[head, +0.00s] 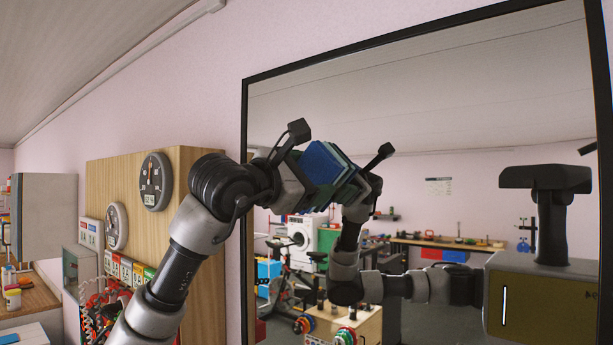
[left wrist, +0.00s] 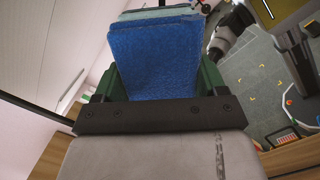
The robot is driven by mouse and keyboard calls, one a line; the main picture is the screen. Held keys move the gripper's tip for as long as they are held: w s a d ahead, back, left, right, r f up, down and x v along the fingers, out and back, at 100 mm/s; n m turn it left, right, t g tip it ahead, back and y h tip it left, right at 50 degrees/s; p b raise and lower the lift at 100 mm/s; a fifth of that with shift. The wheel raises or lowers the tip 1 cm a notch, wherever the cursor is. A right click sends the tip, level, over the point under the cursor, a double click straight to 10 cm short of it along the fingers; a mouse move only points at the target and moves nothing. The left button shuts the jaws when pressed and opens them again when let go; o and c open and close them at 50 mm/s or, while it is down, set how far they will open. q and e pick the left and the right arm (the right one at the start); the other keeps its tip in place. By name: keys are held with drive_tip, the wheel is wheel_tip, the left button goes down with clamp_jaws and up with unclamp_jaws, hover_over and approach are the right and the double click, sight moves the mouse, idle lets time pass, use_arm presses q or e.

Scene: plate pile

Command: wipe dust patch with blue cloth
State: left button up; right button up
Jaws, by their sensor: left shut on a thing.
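The blue cloth (head: 322,163) is a thick folded pad at the end of my left arm, right up at the mirror. My left gripper (head: 301,178) is shut on it. In the left wrist view, the cloth (left wrist: 155,60) sits between the green fingers of my left gripper. The cloth and its reflection lie close together in the head view; I cannot tell whether it touches the glass. I cannot make out a dust patch; the cloth and arm cover part of the mirror. My right gripper is not in view.
A large black-framed mirror (head: 450,110) fills the right side, reflecting my arm, my body and the room. Left of it, a wooden panel (head: 128,170) carries round dials (head: 154,181) close beside my left arm. A wooden counter (head: 28,300) stands at the far left.

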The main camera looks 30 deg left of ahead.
sight(327, 177)
use_arm(q)
drive_tip(key=shift+w, duration=0.1)
drive_tip(key=shift+s+d, duration=0.2)
drive_tip(key=shift+d, duration=1.9)
drive_tip(key=shift+w+a, duration=0.15)
drive_tip(key=shift+a, duration=0.9)
drive_tip(key=shift+w+a, duration=0.1)
drive_tip(key=shift+a, duration=0.95)
drive_tip(key=shift+s+a+b, duration=0.2)
drive_tip(key=shift+s+b, duration=0.9)
drive_tip(key=shift+s, duration=1.75)
drive_tip(key=shift+s, duration=0.1)
